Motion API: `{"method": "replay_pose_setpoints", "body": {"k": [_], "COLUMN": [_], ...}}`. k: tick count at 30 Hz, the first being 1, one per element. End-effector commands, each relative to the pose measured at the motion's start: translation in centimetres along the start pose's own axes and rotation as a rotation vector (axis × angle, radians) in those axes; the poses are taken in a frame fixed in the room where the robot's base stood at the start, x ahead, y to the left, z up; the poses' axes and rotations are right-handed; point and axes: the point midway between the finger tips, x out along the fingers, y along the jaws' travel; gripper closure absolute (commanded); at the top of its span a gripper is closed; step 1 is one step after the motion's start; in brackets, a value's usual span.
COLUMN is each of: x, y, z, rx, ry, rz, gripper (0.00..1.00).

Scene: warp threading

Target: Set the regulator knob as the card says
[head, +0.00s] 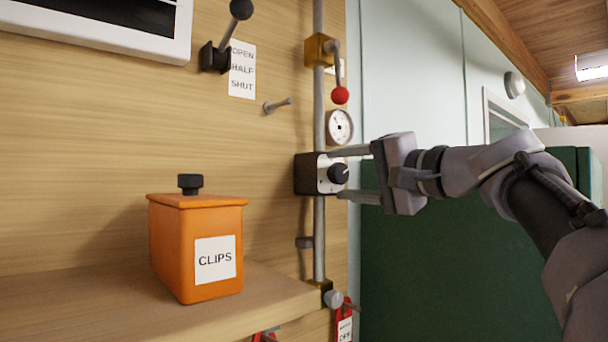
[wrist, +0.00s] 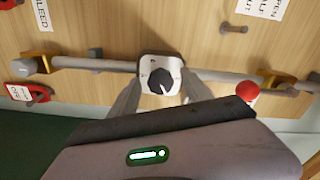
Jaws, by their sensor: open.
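The regulator is a box with a pale face and a black round knob (head: 338,173), set on the vertical pipe. In the wrist view the knob (wrist: 160,81) bears a white pointer line slanting to the lower right; the marks on its face are too small to read. My gripper (head: 340,175) is open, one finger above and one below the knob. In the wrist view my gripper (wrist: 161,84) has a finger on each side of it, with gaps visible. A round gauge (head: 340,127) sits above the regulator. I cannot make out a card giving the setting.
A red-balled lever (head: 340,95) stands above the gauge. An OPEN/HALF/SHUT card (head: 242,70) is beside a black-knobbed lever (head: 240,10). An orange CLIPS box (head: 196,245) stands on the wooden shelf (head: 80,312). A red tag (head: 343,322) hangs low. The wrist view shows a BLEED card (wrist: 42,14).

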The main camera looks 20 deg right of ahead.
Motion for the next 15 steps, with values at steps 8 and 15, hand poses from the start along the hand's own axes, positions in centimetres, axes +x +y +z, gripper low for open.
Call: {"method": "replay_pose_setpoints", "body": {"k": [8,15], "x": [-7.0,-14.2], "y": [0.1,0.1], "z": [-0.2,-0.1], "rx": [-0.001,0.001], "ry": [0.009,0.009], "rz": [0.003,0.003], "gripper": [0.44,0.44]}}
